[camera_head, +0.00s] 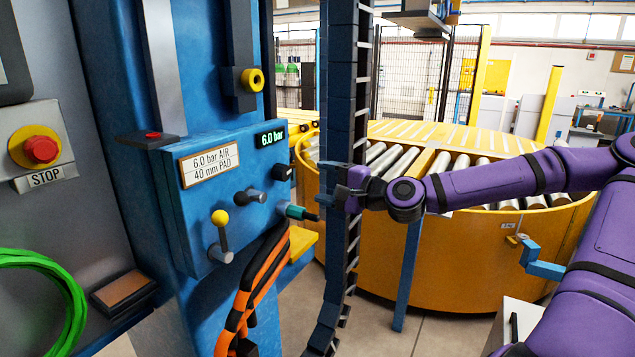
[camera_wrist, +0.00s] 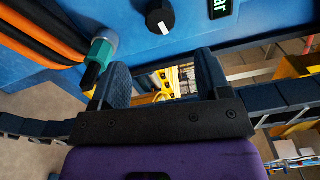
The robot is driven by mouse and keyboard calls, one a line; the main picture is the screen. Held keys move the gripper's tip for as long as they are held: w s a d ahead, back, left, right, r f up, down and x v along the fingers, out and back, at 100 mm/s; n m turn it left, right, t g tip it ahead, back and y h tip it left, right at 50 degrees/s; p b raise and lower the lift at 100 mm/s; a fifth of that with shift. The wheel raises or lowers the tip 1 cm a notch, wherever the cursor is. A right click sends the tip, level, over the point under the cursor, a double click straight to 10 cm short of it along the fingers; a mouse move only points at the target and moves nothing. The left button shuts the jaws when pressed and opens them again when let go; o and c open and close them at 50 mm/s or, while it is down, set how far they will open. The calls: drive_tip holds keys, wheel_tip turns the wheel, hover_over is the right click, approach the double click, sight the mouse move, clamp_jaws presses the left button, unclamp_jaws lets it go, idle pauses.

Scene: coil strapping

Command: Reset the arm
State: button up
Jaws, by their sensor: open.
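My purple arm (camera_head: 490,182) reaches in from the right in the head view. My gripper (camera_head: 338,189) is at its left end, close to the blue control box (camera_head: 225,165) and in front of the dark cable chain. In the wrist view my gripper (camera_wrist: 163,75) has its two dark fingers spread apart with nothing between them. The teal connector (camera_wrist: 102,52) on the box is just left of the fingers there; it also shows in the head view (camera_head: 297,212), left of the gripper. I cannot tell the exact gap to it.
Orange and black hoses (camera_head: 262,285) hang below the box. A lever with a yellow knob (camera_head: 220,220) and a red stop button (camera_head: 40,149) are at the left. The vertical cable chain (camera_head: 342,110) stands beside my gripper. A yellow roller turntable (camera_head: 440,250) fills the background.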

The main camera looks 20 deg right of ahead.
drive_tip(key=s+a+f+n+g+h, duration=0.3)
drive_tip(key=s+f+n+g, duration=0.15)
drive_tip(key=f, duration=0.35)
drive_tip(key=s+a+f+n+g+h, duration=0.35)
drive_tip(key=f+g, duration=0.25)
drive_tip(key=f, duration=0.3)
drive_tip(key=s+d+r+n+h, duration=0.2)
drive_tip(key=s+d+r, duration=0.1)
drive_tip(key=s+r, duration=0.7)
drive_tip(key=s+d+r+n+t+h, duration=0.1)
drive_tip(key=s+d+r, duration=0.3)
drive_tip(key=s+r, duration=0.7)
wheel_tip(320, 180, up, 4)
drive_tip(key=shift+r+n+h, duration=0.15)
drive_tip(key=shift+n+h, duration=0.4)
drive_tip(key=shift+n, duration=0.15)
